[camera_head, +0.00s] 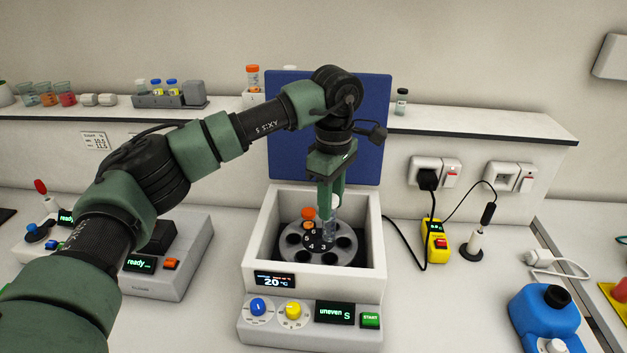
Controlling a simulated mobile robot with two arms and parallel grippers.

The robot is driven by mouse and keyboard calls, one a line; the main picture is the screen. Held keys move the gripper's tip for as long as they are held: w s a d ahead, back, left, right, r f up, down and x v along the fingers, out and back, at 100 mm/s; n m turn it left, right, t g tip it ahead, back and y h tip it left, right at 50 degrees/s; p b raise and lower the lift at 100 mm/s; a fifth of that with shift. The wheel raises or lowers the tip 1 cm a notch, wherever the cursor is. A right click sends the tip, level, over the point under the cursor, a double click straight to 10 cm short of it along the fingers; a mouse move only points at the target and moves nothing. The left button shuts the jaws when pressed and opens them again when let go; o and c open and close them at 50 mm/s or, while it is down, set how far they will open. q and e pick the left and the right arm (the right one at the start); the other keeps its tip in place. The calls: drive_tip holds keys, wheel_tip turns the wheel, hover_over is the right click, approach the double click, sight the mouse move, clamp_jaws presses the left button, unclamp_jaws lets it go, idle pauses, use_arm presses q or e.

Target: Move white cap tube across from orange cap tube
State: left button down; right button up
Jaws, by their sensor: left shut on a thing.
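My left gripper (332,204) points down over the open centrifuge (258,262) and is shut on the white cap tube (329,232). The tube is clear and upright, its white cap partly hidden by the fingers. Its lower end is over the right part of the dark numbered rotor (291,251); I cannot tell whether it is in a hole. The orange cap tube (308,214) stands in the rotor at the back left. Several other rotor holes look empty. My right gripper is not in view.
The centrifuge's blue lid (285,140) stands open behind. Its display (334,313) reads "uneven". Another orange-capped tube (252,78) stands on the back shelf.

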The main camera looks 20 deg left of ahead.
sight(331, 239)
use_arm(q)
drive_tip(key=shift+s+d+f, duration=0.1)
drive_tip(key=shift+s+d, duration=0.05)
drive_tip(key=shift+s, duration=0.05)
drive_tip(key=shift+d+f, duration=0.1)
drive_tip(key=shift+f, duration=0.25)
drive_tip(key=shift+w+d+f+b, duration=0.1)
drive_tip(key=shift+w+f+b, duration=0.2)
drive_tip(key=shift+f, duration=0.5)
drive_tip(key=shift+s+f+b, duration=0.25)
drive_tip(key=shift+f+b, duration=0.5)
drive_tip(key=shift+f, duration=0.15)
drive_tip(key=shift+f+b, duration=0.35)
drive_tip(key=shift+f, duration=0.35)
drive_tip(key=shift+w+r, duration=0.15)
drive_tip(key=shift+r, duration=0.05)
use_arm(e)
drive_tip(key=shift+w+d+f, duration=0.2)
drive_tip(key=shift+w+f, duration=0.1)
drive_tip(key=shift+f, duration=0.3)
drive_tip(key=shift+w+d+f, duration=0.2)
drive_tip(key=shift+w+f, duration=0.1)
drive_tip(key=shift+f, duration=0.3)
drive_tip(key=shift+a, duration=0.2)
